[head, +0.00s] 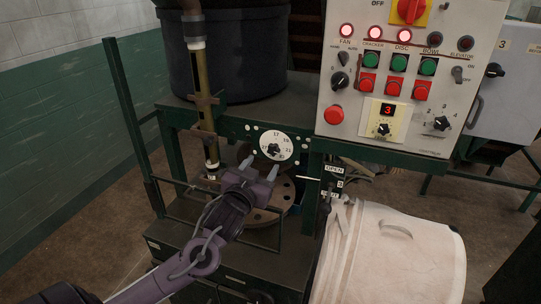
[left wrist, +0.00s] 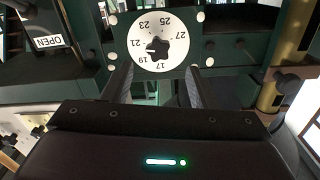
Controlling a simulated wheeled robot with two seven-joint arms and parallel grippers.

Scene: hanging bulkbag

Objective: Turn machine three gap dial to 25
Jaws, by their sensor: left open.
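The gap dial (head: 286,138) is a white round plate with black numbers and a black lobed knob (head: 273,149) at its centre. It sits on the green machine frame. In the left wrist view the dial (left wrist: 133,29) appears upside down, with numbers from 17 to 27 readable, and the knob (left wrist: 158,49) is in full view. A small white mark on the knob seems to face the 19 to 21 side. My left gripper (head: 260,166) is open and empty, just below and in front of the dial. Its fingers (left wrist: 159,82) point towards the knob, apart from it.
A control panel (head: 355,140) with buttons and a red 3 display is at upper right. A pipe (head: 208,110) stands left of the dial. A pale drum (head: 400,250) is at lower right. An OPEN label (head: 335,169) is right of the dial.

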